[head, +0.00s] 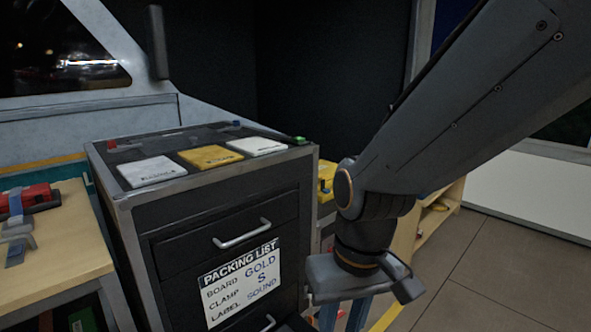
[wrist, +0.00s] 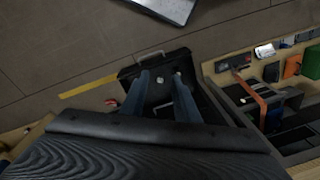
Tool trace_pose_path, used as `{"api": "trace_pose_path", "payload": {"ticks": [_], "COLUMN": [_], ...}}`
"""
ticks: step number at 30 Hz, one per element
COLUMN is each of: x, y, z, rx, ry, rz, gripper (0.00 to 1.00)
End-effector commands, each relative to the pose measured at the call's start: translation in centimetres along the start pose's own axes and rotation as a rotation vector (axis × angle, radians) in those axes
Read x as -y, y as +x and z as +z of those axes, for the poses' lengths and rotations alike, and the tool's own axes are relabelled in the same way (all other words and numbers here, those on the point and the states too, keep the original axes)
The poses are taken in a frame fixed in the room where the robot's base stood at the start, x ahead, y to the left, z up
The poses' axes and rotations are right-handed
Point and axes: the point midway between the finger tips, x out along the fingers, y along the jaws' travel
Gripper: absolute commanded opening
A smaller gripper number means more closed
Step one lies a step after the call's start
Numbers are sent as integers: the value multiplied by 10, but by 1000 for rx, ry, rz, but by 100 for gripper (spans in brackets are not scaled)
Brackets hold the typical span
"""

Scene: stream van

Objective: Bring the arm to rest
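My gripper (head: 343,315) hangs low in front of the cabinet in the head view, pointing down, with its fingers cut off by the bottom edge. In the wrist view my gripper (wrist: 161,80) shows two blue-grey fingers apart, with nothing held between them. Below the fingers is a dark case or drawer (wrist: 130,73) with a light handle; a small pale item shows in it. My arm slants down from the upper right in the head view.
The dark cabinet (head: 220,215) carries a packing list (head: 243,281) and white and yellow plates on top. A wooden bench (head: 65,240) with a red tool (head: 35,198) stands left. A shelf of items (wrist: 265,85) stands right in the wrist view. Tiled floor (head: 510,265) is clear.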

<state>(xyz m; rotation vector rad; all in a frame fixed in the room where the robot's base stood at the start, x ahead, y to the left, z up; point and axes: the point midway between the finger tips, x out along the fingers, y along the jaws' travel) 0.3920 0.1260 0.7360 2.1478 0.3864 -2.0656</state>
Motion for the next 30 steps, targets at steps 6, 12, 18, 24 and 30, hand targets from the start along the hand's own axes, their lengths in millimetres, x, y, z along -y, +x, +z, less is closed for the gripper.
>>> {"api": "trace_pose_path", "payload": {"ticks": [6, 12, 18, 24, 30], "x": [-28, -53, -77, -95, -100], "y": [-51, -89, -126, -151, -158], "z": [9, 20, 33, 44, 48], "rx": [10, 18, 27, 34, 38], "ry": [82, 152, 219, 269, 287], "rz": [26, 47, 65, 76, 81], "gripper": [28, 28, 28, 28, 28]}}
